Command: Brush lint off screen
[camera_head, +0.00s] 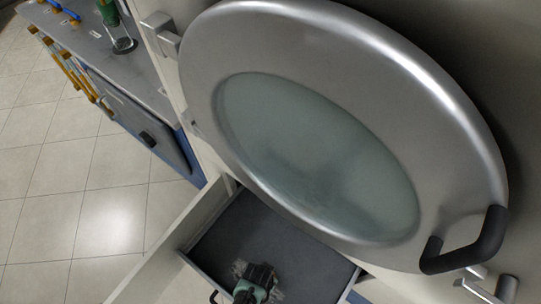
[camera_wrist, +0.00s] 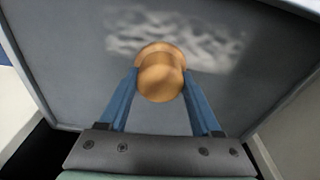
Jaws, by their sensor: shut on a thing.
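The grey screen (camera_head: 280,238) lies flat in a pulled-out compartment under the round machine door. It fills most of the wrist view (camera_wrist: 90,75). A pale, fuzzy lint patch (camera_wrist: 205,32) lies on the screen beyond my gripper. My gripper (camera_wrist: 161,82) has its two blue fingers closed on the rounded wooden handle of a brush (camera_wrist: 161,78). The handle points towards the wrist camera, and any bristles are hidden beneath it. In the head view my gripper (camera_head: 262,273) is over the near part of the screen. I cannot tell whether the brush touches the screen.
The large silver door (camera_head: 450,130) with a glass window and black handle (camera_head: 490,240) hangs above and behind the screen. Pale compartment walls (camera_head: 180,240) border the screen. Tiled floor at left is clear.

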